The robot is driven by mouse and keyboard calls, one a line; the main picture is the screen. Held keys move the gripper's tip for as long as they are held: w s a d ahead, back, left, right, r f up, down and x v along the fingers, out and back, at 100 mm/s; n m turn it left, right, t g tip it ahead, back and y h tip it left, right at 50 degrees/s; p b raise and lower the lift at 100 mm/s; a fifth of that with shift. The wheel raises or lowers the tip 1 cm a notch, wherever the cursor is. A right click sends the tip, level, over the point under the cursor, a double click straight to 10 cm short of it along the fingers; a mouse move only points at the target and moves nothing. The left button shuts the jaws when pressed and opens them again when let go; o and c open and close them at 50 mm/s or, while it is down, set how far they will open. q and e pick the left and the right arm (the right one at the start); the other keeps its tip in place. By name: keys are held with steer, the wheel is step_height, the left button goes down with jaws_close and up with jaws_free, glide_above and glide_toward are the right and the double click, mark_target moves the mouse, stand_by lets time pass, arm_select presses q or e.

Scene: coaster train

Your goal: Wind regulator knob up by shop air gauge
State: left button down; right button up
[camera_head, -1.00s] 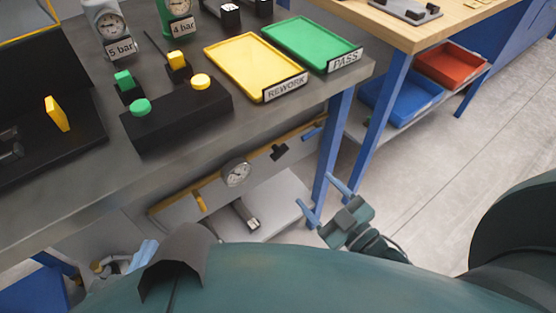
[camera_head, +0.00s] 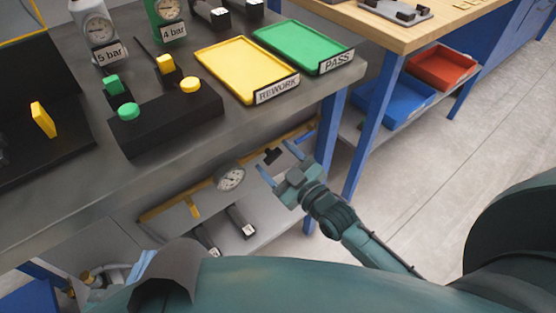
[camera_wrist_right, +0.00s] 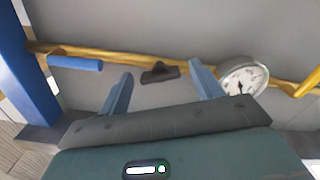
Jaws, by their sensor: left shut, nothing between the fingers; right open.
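The shop air gauge (camera_head: 230,177), round with a white dial, sits on the yellow pipe under the bench; it also shows in the right wrist view (camera_wrist_right: 243,79). A small black part (camera_head: 272,156), likely the regulator knob, is on the same pipe to the gauge's right in the head view. In the right wrist view the black part (camera_wrist_right: 159,73) appears between my finger directions, beyond the tips. My right gripper (camera_head: 281,163) is open and empty, facing it, apart from it. My left gripper (camera_head: 144,257) shows only as light blue fingers low at the left, shut and empty.
A blue handle (camera_wrist_right: 75,63) and a yellow lever (camera_wrist_right: 308,83) also sit on the pipe. A blue bench leg (camera_head: 326,145) stands close to my right gripper. The benchtop above holds yellow (camera_head: 235,67) and green (camera_head: 300,47) trays. Floor to the right is clear.

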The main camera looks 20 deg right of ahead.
steer(key=shift+c, duration=0.5)
steer(key=c, duration=0.9)
steer(key=shift+r+m+p, duration=0.2)
steer(key=shift+m+p, duration=0.8)
steer(key=shift+m, duration=0.1)
steer(key=shift+m+p, duration=0.3)
steer(key=shift+m, duration=0.3)
steer(key=shift+f+m, duration=0.1)
steer(key=shift+m, duration=0.3)
steer(key=shift+f, duration=0.1)
steer(key=o, duration=1)
arm_select(q)
steer(key=shift+r+n, duration=0.4)
steer(key=shift+r, duration=0.35)
